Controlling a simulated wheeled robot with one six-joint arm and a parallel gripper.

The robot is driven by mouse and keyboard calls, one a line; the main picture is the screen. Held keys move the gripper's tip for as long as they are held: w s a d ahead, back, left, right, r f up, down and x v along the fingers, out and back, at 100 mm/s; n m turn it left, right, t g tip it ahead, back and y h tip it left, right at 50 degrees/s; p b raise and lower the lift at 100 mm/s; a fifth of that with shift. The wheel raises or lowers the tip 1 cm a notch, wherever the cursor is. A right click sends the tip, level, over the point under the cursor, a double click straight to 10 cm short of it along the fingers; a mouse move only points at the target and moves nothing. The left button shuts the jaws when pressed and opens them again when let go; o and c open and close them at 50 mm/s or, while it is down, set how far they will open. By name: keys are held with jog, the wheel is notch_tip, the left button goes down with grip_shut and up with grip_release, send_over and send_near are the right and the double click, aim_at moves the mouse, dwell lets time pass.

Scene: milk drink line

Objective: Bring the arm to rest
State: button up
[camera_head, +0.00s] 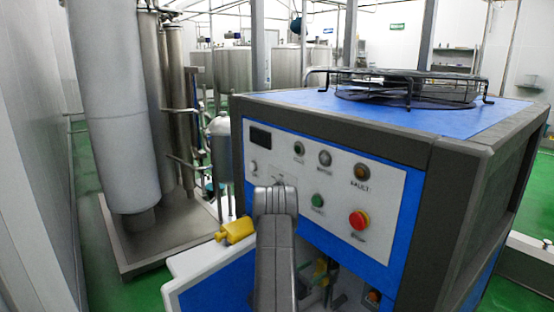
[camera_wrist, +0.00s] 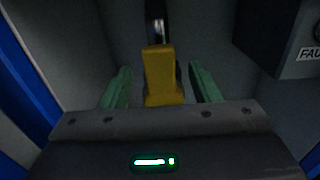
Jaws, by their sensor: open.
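My gripper (camera_wrist: 160,68) shows in the wrist view with its two green fingers spread apart. A yellow block-like part (camera_wrist: 163,78) stands between the fingers, with gaps on both sides, so the fingers do not appear to grip it. A dark shaft with a bright spot shows behind it. In the head view, my grey arm link rises in front of the blue and white control panel (camera_head: 287,178). The gripper cannot be made out clearly there. Small yellow and green parts show in the opening below the panel.
The blue-topped machine (camera_head: 310,98) with a dark frame stands close ahead, a black wire guard (camera_head: 400,88) on top. A yellow fitting (camera_head: 235,231) sits left of my arm. A dark box (camera_wrist: 280,35) is close at the wrist view's right. Tall steel cylinders (camera_head: 110,100) stand left.

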aim_at(318, 264)
jog(key=x, duration=0.4)
jog(key=shift+w+d+r+p, duration=0.15)
jog(key=shift+w+r+p, duration=0.1)
jog(key=shift+p, duration=0.1)
jog(key=shift+w+n+p, duration=0.15)
jog(key=shift+n+p, duration=0.45)
jog(key=shift+p, duration=0.15)
jog(key=shift+w+a+f+n+p, duration=0.2)
jog(key=shift+a+n+p, duration=0.1)
jog(key=shift+n+p, duration=0.15)
